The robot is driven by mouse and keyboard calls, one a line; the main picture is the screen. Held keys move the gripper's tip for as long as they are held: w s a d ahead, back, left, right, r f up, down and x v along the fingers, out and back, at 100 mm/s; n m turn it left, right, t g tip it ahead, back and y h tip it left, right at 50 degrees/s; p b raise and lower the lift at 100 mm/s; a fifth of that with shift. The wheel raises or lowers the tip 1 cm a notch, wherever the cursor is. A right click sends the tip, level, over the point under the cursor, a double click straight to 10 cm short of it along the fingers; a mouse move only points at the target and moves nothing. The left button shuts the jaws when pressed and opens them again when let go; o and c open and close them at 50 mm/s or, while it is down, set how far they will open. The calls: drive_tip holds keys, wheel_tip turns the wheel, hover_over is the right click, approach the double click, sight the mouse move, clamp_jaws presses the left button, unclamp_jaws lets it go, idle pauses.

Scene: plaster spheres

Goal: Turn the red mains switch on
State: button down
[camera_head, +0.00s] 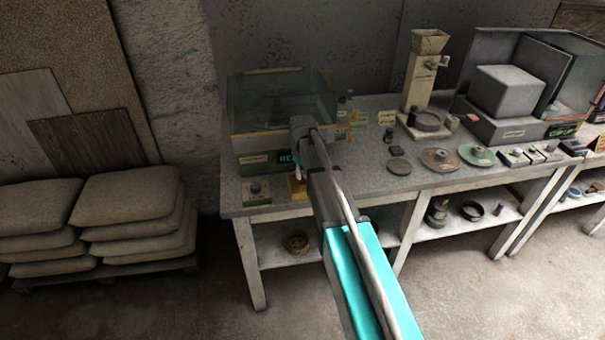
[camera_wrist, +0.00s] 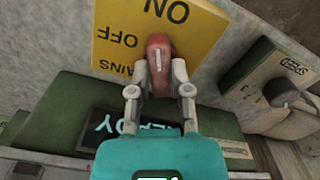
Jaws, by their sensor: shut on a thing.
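The red mains switch (camera_wrist: 158,46) is a knob with a pale line on a yellow plate (camera_wrist: 205,35). The plate reads MAINS, OFF and ON, upside down in the wrist view. The line runs nearly upright there; I cannot tell which label it marks. My gripper (camera_wrist: 158,68) is shut on the knob, one finger on each side. In the head view the yellow plate (camera_head: 297,188) shows at the bench's left end, and my arm hides most of the switch.
A green box with a lit READY display (camera_wrist: 125,127) is beside the plate. A SPEED dial box (camera_wrist: 265,80) stands to the right in the wrist view. In the head view, a clear-walled case (camera_head: 270,95) stands behind my gripper on the bench (camera_head: 350,185).

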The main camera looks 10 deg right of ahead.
drive_tip(key=m, duration=0.5)
idle(0.4)
drive_tip(key=c, duration=0.6)
unclamp_jaws()
drive_tip(key=shift+o, duration=0.2)
drive_tip(key=shift+n, duration=0.5)
